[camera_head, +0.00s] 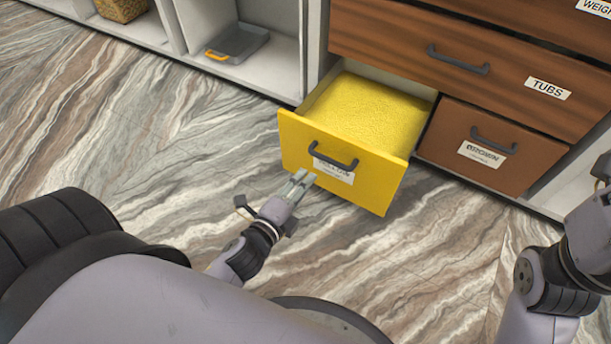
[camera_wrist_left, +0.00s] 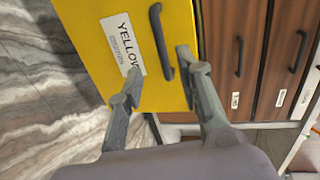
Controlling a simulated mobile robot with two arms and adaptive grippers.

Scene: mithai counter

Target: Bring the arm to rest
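My left gripper (camera_head: 303,178) is low in front of the open yellow drawer (camera_head: 388,188). Its two fingers are spread and empty in the left wrist view (camera_wrist_left: 157,68). The drawer's dark handle (camera_head: 333,155) lies just past the fingertips; its near end shows between them in the wrist view (camera_wrist_left: 160,42). The gripper looks apart from the handle, though the exact gap is hard to judge. My right arm (camera_head: 585,240) comes in at the right edge, and its fingers are out of frame.
The drawer stands pulled out, with a yellow textured inside (camera_head: 372,108). Shut wooden drawers (camera_head: 500,60) surround it, one labelled TUBS. A grey tray (camera_head: 238,45) with an orange handle sits in a white shelf at left. The marbled floor (camera_head: 150,120) is clear.

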